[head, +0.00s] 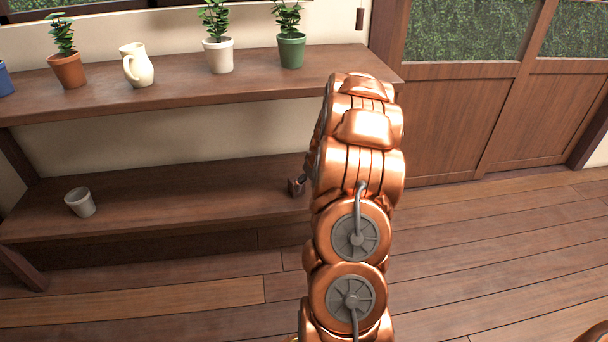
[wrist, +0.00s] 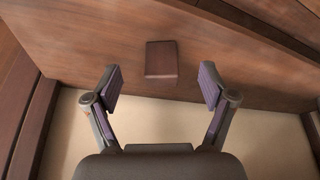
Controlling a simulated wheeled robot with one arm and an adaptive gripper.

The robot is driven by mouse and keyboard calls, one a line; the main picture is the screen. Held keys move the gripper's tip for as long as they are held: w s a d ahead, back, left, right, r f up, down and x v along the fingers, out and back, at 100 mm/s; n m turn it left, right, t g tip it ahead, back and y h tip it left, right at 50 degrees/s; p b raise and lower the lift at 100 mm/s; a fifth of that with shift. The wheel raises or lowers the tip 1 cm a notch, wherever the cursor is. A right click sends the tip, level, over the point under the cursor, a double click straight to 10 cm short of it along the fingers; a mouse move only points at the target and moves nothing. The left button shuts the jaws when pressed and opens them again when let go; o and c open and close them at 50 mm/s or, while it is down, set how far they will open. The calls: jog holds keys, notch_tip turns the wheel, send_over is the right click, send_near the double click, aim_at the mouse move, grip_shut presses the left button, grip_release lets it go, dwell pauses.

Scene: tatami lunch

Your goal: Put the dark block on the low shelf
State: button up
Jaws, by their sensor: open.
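The dark block (wrist: 161,58) is a small, dark brown, squarish piece that appears to rest on the wooden board of the low shelf (wrist: 105,35). In the wrist view it lies just beyond the fingertips, centred on the gap, with no finger seen touching it. My gripper (wrist: 161,84) is open and empty, its two purple-padded fingers wide apart. In the head view a small dark brown piece, apparently the block (head: 295,187), shows at the left edge of my arm over the right part of the low shelf (head: 190,190). My arm hides most of the gripper there.
A grey cup (head: 80,202) stands on the low shelf at the left. The upper shelf (head: 185,82) above holds a cream jug (head: 137,65) and several potted plants. Wooden floor (head: 500,240) lies open at the right. The shelf between cup and block is clear.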

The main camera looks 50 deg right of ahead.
jog(key=shift+s+a+p, duration=0.6)
jog(key=shift+s+a, duration=0.1)
jog(key=shift+s, duration=1.9)
jog(key=s+a+r+n+g+y, duration=0.1)
jog(key=a+r, duration=0.2)
jog(key=a, duration=0.6)
jog(key=s+a+r+n+g+y, duration=0.1)
jog(key=a+r, duration=0.3)
jog(key=a, duration=0.6)
jog(key=s+a+r+n+g+y, duration=0.1)
jog(key=a+r, duration=0.2)
jog(key=a, duration=0.6)
jog(key=s+a+r+g, duration=0.1)
jog(key=s+a, duration=0.3)
jog(key=s, duration=0.4)
jog(key=s+a+r+g+h, duration=0.1)
jog(key=s+a+r+g, duration=0.1)
jog(key=s, duration=0.6)
jog(key=s+a+r+g, duration=0.2)
jog(key=s+a+r, duration=0.2)
jog(key=s+a, duration=0.2)
jog(key=shift+s+a+h, duration=0.3)
jog(key=shift+s+a, duration=0.1)
jog(key=shift+s, duration=0.65)
